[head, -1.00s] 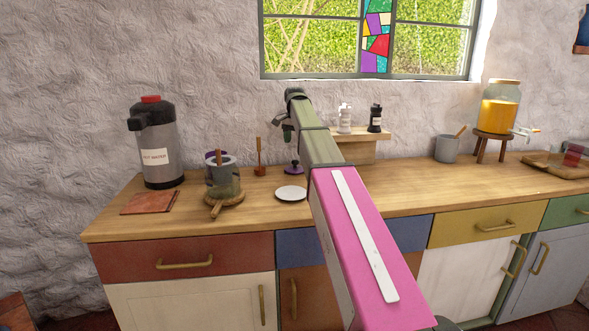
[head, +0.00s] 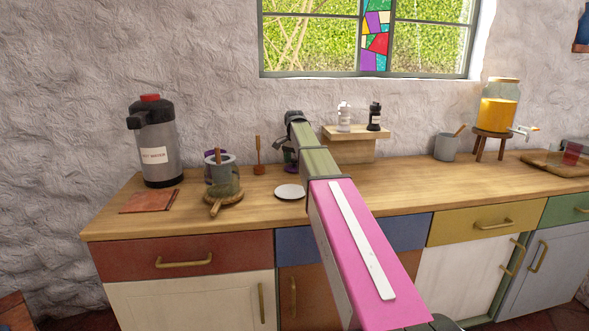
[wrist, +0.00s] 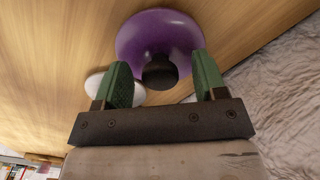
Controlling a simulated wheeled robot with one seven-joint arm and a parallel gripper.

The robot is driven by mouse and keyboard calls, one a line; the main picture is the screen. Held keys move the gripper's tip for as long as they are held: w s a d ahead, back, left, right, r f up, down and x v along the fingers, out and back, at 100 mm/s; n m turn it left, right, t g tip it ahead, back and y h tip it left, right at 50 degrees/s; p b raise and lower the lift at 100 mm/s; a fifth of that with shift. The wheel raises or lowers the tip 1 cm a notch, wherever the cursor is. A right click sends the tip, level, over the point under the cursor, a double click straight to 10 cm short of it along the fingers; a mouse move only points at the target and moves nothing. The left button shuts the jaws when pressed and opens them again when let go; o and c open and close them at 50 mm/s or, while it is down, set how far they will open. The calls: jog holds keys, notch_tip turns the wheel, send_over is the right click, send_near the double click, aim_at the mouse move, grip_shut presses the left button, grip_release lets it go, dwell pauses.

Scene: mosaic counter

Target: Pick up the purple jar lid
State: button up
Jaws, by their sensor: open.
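The purple jar lid (wrist: 155,33) is a round glossy disc with a dark knob, at the top middle of the wrist view. In the head view the lid (head: 290,155) shows only in part, behind my arm near the back of the counter. My gripper (wrist: 161,66) is open and empty. Its two green fingers stand on either side of the dark knob, overlapping the lid's near edge in the picture. Whether the fingers touch the lid cannot be told. In the head view my gripper (head: 289,146) is low over the lid and mostly hidden by my arm.
A white saucer (head: 289,191) lies in front of the lid. A wooden riser (head: 350,150) with two bottles stands right. The wall is close behind.

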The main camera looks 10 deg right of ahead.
jog(key=shift+c, duration=0.4)
jog(key=c, duration=1)
jog(key=shift+o, duration=0.2)
jog(key=shift+r, duration=0.1)
